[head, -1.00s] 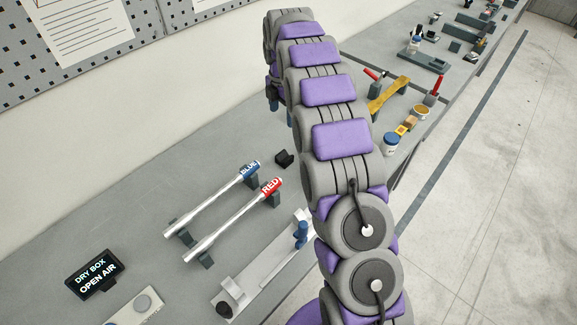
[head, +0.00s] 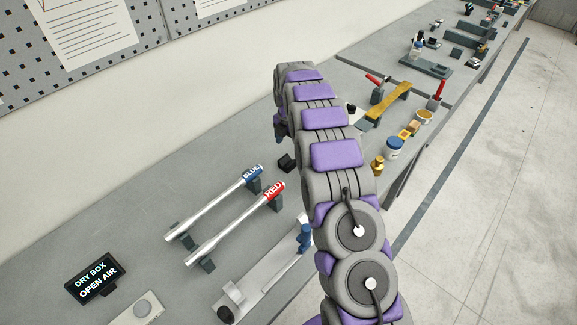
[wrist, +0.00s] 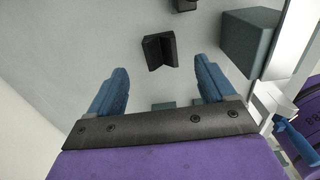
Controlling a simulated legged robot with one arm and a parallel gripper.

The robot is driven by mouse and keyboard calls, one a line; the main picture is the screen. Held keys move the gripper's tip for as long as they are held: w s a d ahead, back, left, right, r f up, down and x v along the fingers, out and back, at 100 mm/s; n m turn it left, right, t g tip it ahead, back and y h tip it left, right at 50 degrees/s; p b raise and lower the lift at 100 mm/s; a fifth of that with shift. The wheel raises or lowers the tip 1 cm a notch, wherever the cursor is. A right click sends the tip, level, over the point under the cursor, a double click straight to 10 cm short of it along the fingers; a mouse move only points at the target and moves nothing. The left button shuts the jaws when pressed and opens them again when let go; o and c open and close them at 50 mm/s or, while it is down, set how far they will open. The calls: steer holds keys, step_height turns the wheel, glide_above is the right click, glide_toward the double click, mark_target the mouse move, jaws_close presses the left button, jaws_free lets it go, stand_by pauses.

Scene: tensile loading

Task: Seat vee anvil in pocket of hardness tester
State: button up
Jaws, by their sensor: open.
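A small black vee block, which looks like the vee anvil (head: 286,162), lies on the grey bench beyond the labelled ends of two rods in the head view. In the wrist view the anvil (wrist: 159,50) lies just past the fingertips, roughly centred between them, with its notch visible. My gripper (wrist: 161,66) is open and empty, its blue fingers on either side of a gap. In the head view my arm mostly hides the gripper; only a bit of blue shows above the anvil. I cannot clearly identify the hardness tester or its pocket.
Silver rods labelled BLUE (head: 215,202) and RED (head: 235,226) lie on dark rests. A pale plate with a blue post (head: 304,237) stands closer. A DRY BOX sign (head: 95,278) is at lower left. A blue-lidded jar (head: 395,147) and brass piece (head: 377,165) stand right of my arm.

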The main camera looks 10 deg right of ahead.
mark_target(287, 163)
steer(key=f, duration=0.1)
steer(key=a+f, duration=0.1)
steer(key=f, duration=0.1)
steer(key=shift+s+f+b, duration=0.1)
steer(key=shift+b, duration=0.2)
steer(key=f, duration=0.2)
steer(key=f+b, duration=0.1)
steer(key=f, duration=0.1)
steer(key=shift+s+d, duration=0.1)
steer(key=shift+d, duration=0.15)
steer(key=shift+a, duration=0.1)
steer(key=shift+c, duration=0.4)
steer(key=shift+a, duration=0.1)
steer(key=c, duration=0.3)
jaws_close()
